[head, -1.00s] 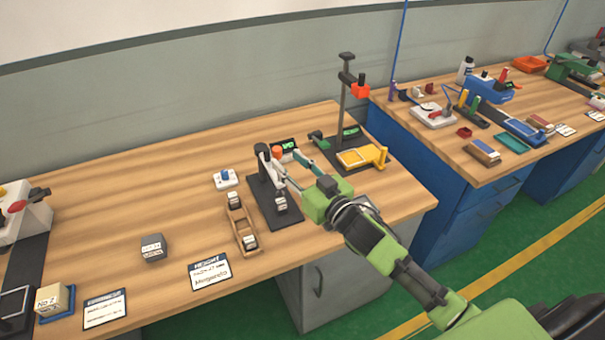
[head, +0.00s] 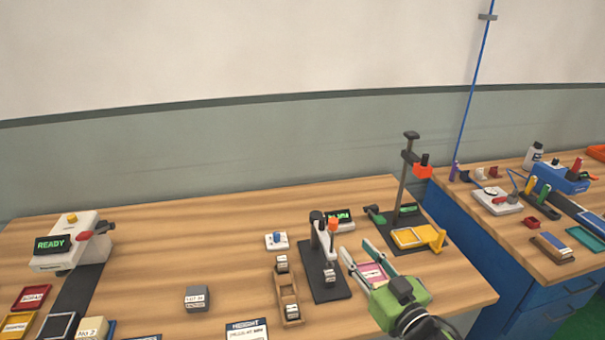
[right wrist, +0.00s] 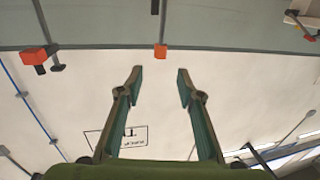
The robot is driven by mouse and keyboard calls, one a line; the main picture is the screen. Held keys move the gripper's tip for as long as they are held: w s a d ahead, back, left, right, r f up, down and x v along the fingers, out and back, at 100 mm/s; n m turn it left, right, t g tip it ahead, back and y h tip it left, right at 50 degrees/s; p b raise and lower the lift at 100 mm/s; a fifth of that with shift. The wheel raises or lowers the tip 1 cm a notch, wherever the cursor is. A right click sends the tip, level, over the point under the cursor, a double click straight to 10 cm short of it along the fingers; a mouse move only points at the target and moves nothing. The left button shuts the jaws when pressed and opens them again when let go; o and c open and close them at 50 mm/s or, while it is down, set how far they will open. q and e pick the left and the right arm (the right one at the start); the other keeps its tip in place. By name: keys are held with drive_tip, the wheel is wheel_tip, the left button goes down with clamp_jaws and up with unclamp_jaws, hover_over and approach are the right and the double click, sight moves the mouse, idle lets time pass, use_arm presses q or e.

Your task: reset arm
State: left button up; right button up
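My right gripper (head: 357,250) is in the lower right of the head view, over the front right of the near wooden bench, right of a small press on a black base (head: 322,283). Its two green fingers are apart with nothing held between them. A pink label or card shows behind the fingers. In the right wrist view the gripper (right wrist: 159,76) is also open and empty, with wall and sky-like pale surface behind it. My left arm and gripper are not in view.
A tall stand with an orange head (head: 421,171) and a yellow fixture (head: 412,237) stand close behind the right gripper. A wooden holder (head: 287,297) and a grey block (head: 197,298) lie left of the press.

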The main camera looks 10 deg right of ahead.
drive_tip(key=s+f+m+g+h, duration=0.2)
drive_tip(key=s+f+g+h, duration=0.2)
drive_tip(key=s+f+g, duration=0.55)
drive_tip(key=s+a+f+g, duration=0.1)
drive_tip(key=s+f, duration=0.2)
drive_tip(key=s, duration=0.3)
drive_tip(key=s+f+n+g, duration=0.1)
drive_tip(key=s+f+g, duration=0.15)
drive_tip(key=s, duration=0.45)
drive_tip(key=s+a+f+g, duration=0.1)
drive_tip(key=s+f, duration=0.3)
drive_tip(key=s, duration=0.2)
wheel_tip(320, 180, down, 25)
drive_tip(key=s+g, duration=0.1)
drive_tip(key=s, duration=0.1)
drive_tip(key=s+d+f+g+b, duration=0.1)
drive_tip(key=s+d+f, duration=0.1)
drive_tip(key=s+f, duration=1.6)
drive_tip(key=shift+d+f+n+g, duration=0.15)
drive_tip(key=shift+d+n+g, duration=0.15)
drive_tip(key=shift+d+n, duration=0.1)
